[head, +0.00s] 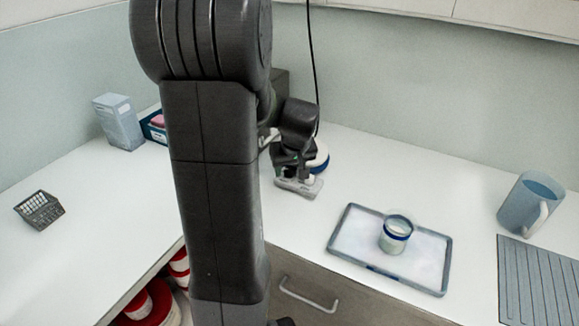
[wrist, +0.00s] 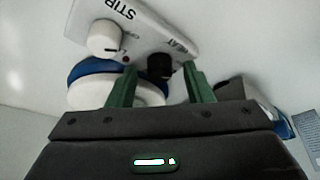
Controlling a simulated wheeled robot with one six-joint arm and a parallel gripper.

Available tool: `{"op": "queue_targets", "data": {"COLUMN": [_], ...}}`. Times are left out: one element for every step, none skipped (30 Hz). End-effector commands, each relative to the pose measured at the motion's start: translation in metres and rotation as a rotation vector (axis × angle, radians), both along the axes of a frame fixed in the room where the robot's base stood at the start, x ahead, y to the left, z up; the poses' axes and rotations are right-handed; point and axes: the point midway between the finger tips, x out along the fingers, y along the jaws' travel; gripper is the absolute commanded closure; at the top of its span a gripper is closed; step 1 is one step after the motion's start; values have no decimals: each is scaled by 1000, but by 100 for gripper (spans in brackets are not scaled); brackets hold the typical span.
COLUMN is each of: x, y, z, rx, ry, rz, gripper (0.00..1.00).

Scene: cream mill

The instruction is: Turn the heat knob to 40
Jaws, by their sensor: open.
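In the wrist view, the black heat knob (wrist: 160,67) sits on a light panel (wrist: 150,22) beside the word HEAT, with the lettering upside down. My gripper (wrist: 160,72) is open, with one green finger on each side of the knob; I cannot tell whether either touches it. The knob's setting cannot be read. A white knob (wrist: 105,38) sits by the word STIR. A blue and white round part (wrist: 88,88) is partly hidden behind the left finger. In the head view, my gripper (head: 288,160) is at the pale hotplate stirrer (head: 299,188), hiding most of it.
A blue-rimmed tray (head: 340,252) holding a jar (head: 396,234) stands to the right. A blue jug (head: 528,203) and a ribbed mat (head: 540,282) lie farther right. A dark cable (head: 313,60) hangs behind my gripper.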

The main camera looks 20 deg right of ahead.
Motion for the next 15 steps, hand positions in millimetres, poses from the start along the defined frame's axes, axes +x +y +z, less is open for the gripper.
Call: {"op": "queue_targets", "data": {"x": [0, 0, 0, 0, 0, 0, 0, 0, 0, 0, 0, 0, 0, 0, 0], "y": [0, 0, 0, 0, 0, 0, 0, 0, 0, 0, 0, 0, 0, 0, 0], "z": [0, 0, 0, 0, 0, 0, 0, 0, 0, 0, 0, 1, 1, 1, 1], "rx": [0, 0, 0, 0, 0, 0, 0, 0, 0, 0, 0, 0, 0, -1, -1], "ry": [0, 0, 0, 0, 0, 0, 0, 0, 0, 0, 0, 0, 0, 0, 0], "rz": [0, 0, 0, 0, 0, 0, 0, 0, 0, 0, 0, 0, 0, -1, -4], "gripper": [54, 54, 54, 58, 63, 71, 77, 83, 91, 97, 98, 98, 98, 98, 98]}}
